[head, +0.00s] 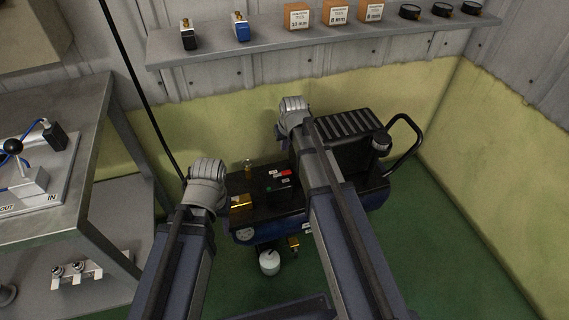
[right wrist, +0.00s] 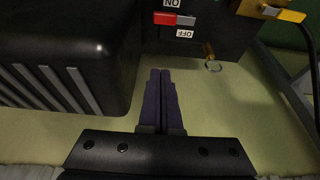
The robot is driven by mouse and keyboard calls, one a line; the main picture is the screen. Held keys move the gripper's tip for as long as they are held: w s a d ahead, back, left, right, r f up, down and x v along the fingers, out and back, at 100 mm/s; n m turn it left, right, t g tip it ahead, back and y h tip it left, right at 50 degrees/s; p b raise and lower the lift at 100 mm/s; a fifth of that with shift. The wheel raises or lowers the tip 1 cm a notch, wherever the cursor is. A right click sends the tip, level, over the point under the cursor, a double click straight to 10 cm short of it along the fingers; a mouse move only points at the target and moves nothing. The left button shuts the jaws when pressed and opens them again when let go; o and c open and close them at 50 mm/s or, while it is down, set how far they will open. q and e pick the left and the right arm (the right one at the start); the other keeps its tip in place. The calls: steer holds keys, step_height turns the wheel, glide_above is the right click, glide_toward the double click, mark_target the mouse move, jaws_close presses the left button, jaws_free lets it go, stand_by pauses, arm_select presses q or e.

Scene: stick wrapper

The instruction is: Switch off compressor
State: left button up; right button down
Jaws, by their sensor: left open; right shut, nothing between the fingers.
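The compressor (head: 335,150) stands on the green floor against the yellow wall, with a black ribbed cover, a black panel and a blue tank below. Its red switch (head: 284,172) sits on the panel between white labels and shows in the right wrist view (right wrist: 166,19) between the ON label (right wrist: 179,4) and the OFF label (right wrist: 184,33). My right gripper (right wrist: 160,72) is shut and empty, its fingertips pointing toward the panel, apart from the switch in that picture. My arms hide both grippers in the head view; the left gripper is not visible.
A brass fitting (right wrist: 209,52) sticks out near the switch. A black handle (head: 405,145) rises at the compressor's right. A metal workbench (head: 85,105) stands at left. A wall shelf (head: 310,37) holds boxes and gauges. Floor at right is clear.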

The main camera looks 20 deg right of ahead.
mark_target(286, 173)
steer(key=shift+f, duration=0.1)
steer(key=f+b, duration=0.9)
steer(key=shift+s+f, duration=0.1)
steer(key=shift+s, duration=0.3)
